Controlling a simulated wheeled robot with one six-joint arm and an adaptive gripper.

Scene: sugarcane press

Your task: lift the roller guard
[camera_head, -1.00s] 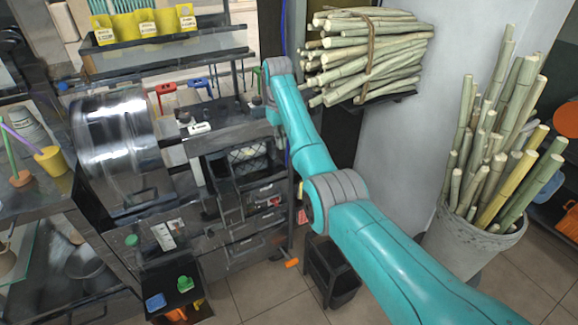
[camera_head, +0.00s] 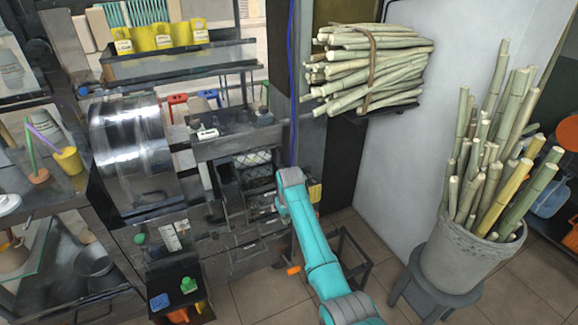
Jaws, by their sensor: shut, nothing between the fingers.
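A shiny curved metal cover (camera_head: 130,150), which looks like the roller guard, sits on the left part of the dark press (camera_head: 225,140). It appears lowered over the rollers, which I cannot see. My teal arm reaches up from the bottom and ends low in front of the press, to the right of the cover and well apart from it. My gripper cannot be made out; it is hidden beyond the arm's end.
A bundle of cane (camera_head: 370,65) lies on a wall shelf at upper right. A grey bucket of cane (camera_head: 470,245) stands on a stool at right. Yellow holders (camera_head: 160,38) sit above the press.

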